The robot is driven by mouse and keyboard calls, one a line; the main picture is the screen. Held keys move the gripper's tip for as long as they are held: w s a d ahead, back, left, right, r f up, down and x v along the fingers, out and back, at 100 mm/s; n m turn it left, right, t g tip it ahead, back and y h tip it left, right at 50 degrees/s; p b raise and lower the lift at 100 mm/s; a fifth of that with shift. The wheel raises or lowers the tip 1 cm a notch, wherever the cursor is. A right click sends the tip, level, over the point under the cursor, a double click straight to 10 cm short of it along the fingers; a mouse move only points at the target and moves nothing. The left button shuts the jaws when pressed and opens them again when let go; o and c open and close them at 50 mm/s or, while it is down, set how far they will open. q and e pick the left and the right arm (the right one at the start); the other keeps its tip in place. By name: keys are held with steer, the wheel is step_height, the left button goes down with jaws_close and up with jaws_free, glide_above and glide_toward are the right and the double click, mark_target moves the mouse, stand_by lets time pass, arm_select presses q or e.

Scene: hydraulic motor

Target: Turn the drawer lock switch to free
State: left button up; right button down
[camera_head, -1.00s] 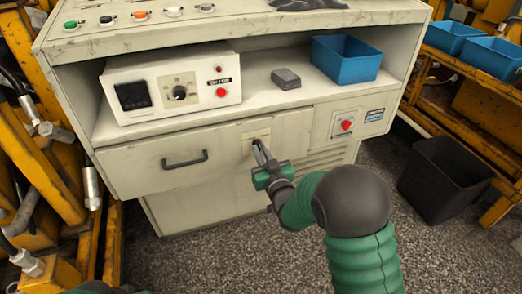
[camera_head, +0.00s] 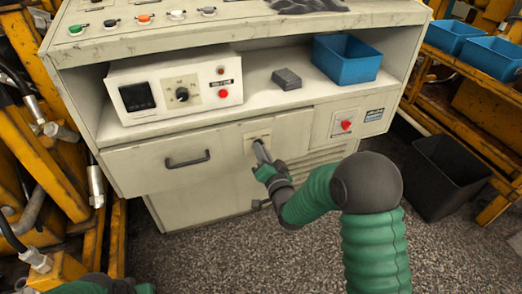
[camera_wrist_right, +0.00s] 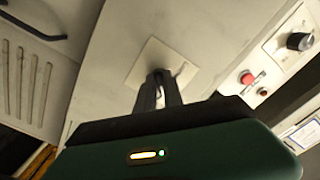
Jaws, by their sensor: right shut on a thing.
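The drawer lock switch sits on a small light plate (camera_head: 257,136) at the right end of the drawer front (camera_head: 165,165). My right gripper (camera_head: 262,153) reaches it from the front, and its fingers are shut on the switch. The right wrist view shows the fingertips (camera_wrist_right: 159,78) closed together at the plate (camera_wrist_right: 150,58). The fingers hide most of the switch, so I cannot read its setting. The drawer looks shut, with a dark handle (camera_head: 187,159). Only the edge of my left gripper (camera_head: 145,288) shows at the bottom left; its fingers are out of view.
A control box (camera_head: 175,85) and a blue bin (camera_head: 347,59) stand on the shelf above the drawer. A red button panel (camera_head: 345,125) is right of the switch. A black bin (camera_head: 450,175) stands on the floor at right. Yellow frames flank the cabinet.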

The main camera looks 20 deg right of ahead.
steer(key=shift+d+m, duration=0.1)
steer(key=shift+m, duration=0.2)
steer(key=c, duration=1.5)
jaws_free()
steer(key=shift+o, duration=0.2)
steer(key=s+p, duration=1.1)
steer(key=s, duration=0.5)
steer(key=shift+s+d, duration=0.3)
steer(key=shift+s, duration=0.1)
steer(key=shift+f, duration=0.1)
